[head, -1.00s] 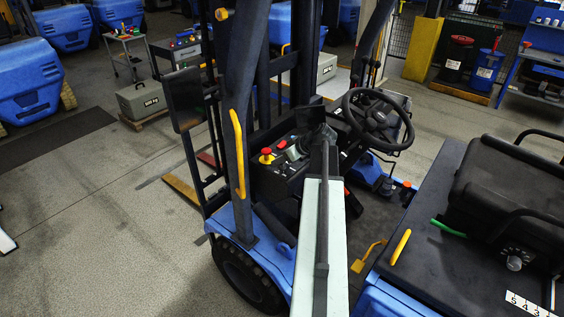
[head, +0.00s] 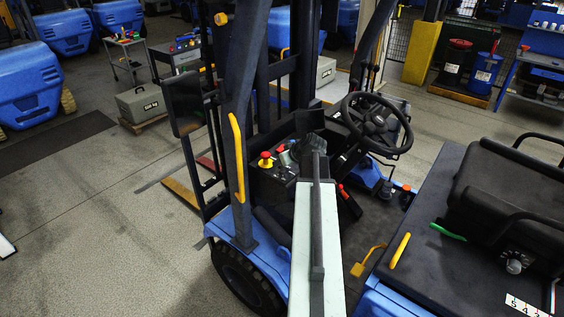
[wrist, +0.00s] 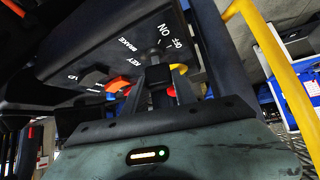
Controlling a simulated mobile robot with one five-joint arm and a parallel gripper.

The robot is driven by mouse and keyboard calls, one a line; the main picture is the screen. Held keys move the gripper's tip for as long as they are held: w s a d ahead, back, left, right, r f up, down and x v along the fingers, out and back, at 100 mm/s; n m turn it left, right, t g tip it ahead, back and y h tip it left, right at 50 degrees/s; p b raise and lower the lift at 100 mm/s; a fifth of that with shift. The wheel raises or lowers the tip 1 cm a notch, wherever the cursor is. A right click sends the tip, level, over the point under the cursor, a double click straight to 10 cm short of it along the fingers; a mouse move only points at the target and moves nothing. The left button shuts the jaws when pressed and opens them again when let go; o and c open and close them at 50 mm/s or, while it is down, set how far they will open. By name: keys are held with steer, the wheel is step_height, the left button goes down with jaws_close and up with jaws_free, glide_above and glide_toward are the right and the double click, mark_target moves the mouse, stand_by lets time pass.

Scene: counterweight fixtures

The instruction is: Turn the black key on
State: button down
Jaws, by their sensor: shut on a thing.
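The black key (wrist: 153,57) is in the sloping dark panel of the forklift, below the printed ON and OFF marks in the wrist view. My gripper (wrist: 158,74) is shut on the key, with its dark fingers reaching up to the panel. The fingers cover most of the key, so I cannot tell which mark it points to. In the head view my gripper (head: 305,143) is over the right part of the console (head: 270,182), and the key is hidden behind it.
A red mushroom button on a yellow base (head: 265,160) stands left of my gripper. The steering wheel (head: 376,124) is to the right. A yellow handrail (head: 237,157) runs up the left post. An orange-red control (wrist: 118,84) sits close to my fingers in the wrist view.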

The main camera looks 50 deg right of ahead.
steer(key=m+g+h, duration=0.1)
steer(key=m+h, duration=0.2)
steer(key=m, duration=0.2)
steer(key=shift+g+h, duration=0.4)
steer(key=shift+m, duration=0.4)
steer(key=c, duration=1)
jaws_free()
steer(key=shift+r, duration=0.1)
